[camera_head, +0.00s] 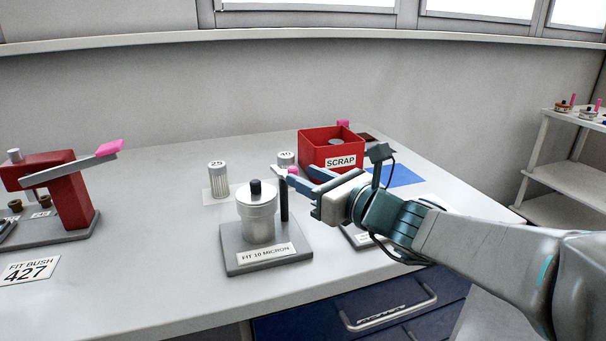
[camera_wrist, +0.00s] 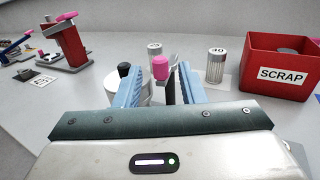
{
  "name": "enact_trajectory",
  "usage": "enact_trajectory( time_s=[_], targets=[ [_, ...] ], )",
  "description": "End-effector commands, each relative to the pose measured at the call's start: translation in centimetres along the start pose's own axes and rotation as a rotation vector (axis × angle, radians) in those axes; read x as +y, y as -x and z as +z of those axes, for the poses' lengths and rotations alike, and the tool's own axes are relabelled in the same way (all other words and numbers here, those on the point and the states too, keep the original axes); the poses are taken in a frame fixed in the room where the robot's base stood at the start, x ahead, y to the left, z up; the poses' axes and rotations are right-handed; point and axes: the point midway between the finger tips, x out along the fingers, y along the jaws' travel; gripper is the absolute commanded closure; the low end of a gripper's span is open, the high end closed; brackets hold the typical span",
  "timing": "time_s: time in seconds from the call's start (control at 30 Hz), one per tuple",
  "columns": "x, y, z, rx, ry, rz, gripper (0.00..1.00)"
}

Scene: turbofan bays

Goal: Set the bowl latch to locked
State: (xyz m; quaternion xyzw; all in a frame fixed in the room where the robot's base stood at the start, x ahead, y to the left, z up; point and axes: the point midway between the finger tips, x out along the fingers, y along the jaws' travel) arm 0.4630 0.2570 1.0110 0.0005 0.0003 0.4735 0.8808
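The grey metal bowl (camera_head: 258,216) with a black top knob stands on a grey base labelled FIT 10 MICRON (camera_head: 265,255). A dark upright post (camera_head: 284,202) stands at the bowl's right, and a pink tip (camera_head: 292,172) shows above it, apparently the latch handle. My gripper (camera_head: 296,169) reaches in from the right. In the wrist view its two blue fingers (camera_wrist: 158,84) are open, with the pink tip (camera_wrist: 160,67) between them and a gap on each side. The bowl (camera_wrist: 126,92) is partly hidden behind the left finger. I cannot read the latch's setting.
A canister marked 25 (camera_head: 218,180) and one marked 40 (camera_head: 286,160) stand behind the bowl. A red SCRAP bin (camera_head: 332,149) is at the back right. A red press with a pink-tipped lever (camera_head: 70,190) stands at left. The bench between press and bowl is clear.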

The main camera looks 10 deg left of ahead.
Motion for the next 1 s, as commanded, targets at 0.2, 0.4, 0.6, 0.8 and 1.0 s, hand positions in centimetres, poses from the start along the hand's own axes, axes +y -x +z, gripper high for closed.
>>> enact_trajectory(
  time_s=[0.2, 0.4, 0.6, 0.8, 1.0],
  targets=[
    [0.0, -3.4, -0.1, 0.001, 0.000, 0.000, 0.64],
    [0.0, -4.5, 0.0, 0.000, 0.001, 0.000, 0.64],
    [0.0, -4.5, 0.0, 0.000, 0.001, 0.000, 0.64],
    [0.0, -4.5, 0.0, 0.000, 0.001, 0.000, 1.00],
    [0.0, -4.5, 0.0, 0.000, 0.001, 0.004, 1.00]
  ],
)
